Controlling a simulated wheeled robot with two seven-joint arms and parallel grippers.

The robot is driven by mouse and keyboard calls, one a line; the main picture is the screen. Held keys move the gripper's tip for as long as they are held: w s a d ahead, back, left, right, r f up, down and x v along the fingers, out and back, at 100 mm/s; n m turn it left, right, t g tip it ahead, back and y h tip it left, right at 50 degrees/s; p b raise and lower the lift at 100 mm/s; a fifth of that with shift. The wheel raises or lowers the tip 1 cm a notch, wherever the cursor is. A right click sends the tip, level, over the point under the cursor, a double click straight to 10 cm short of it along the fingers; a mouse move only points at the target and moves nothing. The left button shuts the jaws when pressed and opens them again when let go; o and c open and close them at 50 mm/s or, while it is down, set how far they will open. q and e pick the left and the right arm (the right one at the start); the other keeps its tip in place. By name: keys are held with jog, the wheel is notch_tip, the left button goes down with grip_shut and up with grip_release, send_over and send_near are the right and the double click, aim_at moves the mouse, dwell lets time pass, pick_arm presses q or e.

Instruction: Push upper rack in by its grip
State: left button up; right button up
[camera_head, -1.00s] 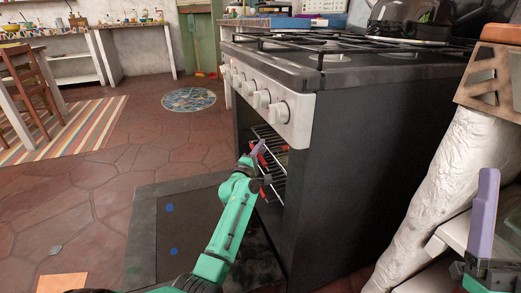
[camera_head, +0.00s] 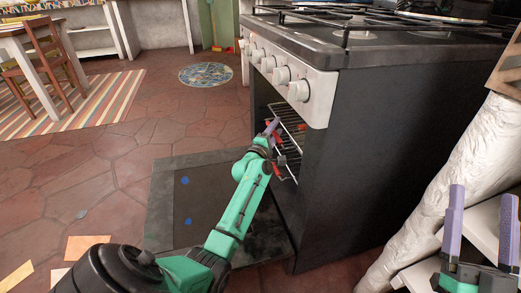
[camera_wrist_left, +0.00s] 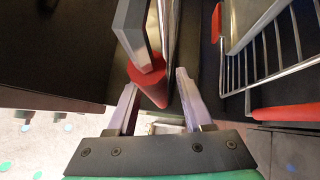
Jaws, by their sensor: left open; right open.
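The oven stands open, with a wire rack (camera_head: 289,117) inside it. Red grip parts (camera_head: 278,170) show around my left gripper (camera_head: 277,145), which is at the oven opening. In the left wrist view, a red grip (camera_wrist_left: 149,84) on a metal bar lies between the open fingers of the left gripper (camera_wrist_left: 156,84). I cannot tell whether they touch it. Another wire rack part (camera_wrist_left: 270,55) with a red grip (camera_wrist_left: 285,114) is at the right. Which rack is the upper one is unclear there. My right gripper (camera_head: 481,215) is open and empty at the right.
The lowered oven door (camera_head: 165,215) lies open below my left arm. The stove's dark side wall (camera_head: 390,140) bounds the opening on the right. A white textured column (camera_head: 450,190) stands near my right gripper. The tiled floor at left is mostly free.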

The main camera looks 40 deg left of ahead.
pick_arm(q)
jog(key=shift+p+v, duration=0.45)
jog(key=shift+v, duration=0.5)
pick_arm(e)
notch_tip(320, 180, down, 20)
jog(key=s+a+m+g+h+p, duration=0.1)
jog(key=a+m+g+h, duration=0.15)
jog(key=g, duration=0.35)
pick_arm(q)
jog(key=p+v, duration=0.2)
jog(key=v, duration=0.8)
jog(key=shift+s, duration=0.4)
pick_arm(e)
jog(key=s+f+g, duration=0.3)
jog(key=s+f, duration=0.2)
jog(key=f, duration=0.2)
jog(key=s+f+g+h, duration=0.1)
jog(key=s+f+g, duration=0.2)
jog(key=s+f, duration=0.3)
notch_tip(320, 180, down, 2)
jog(key=shift+a+f, duration=0.15)
jog(key=shift+a, duration=0.15)
pick_arm(q)
jog(key=shift+d, duration=0.1)
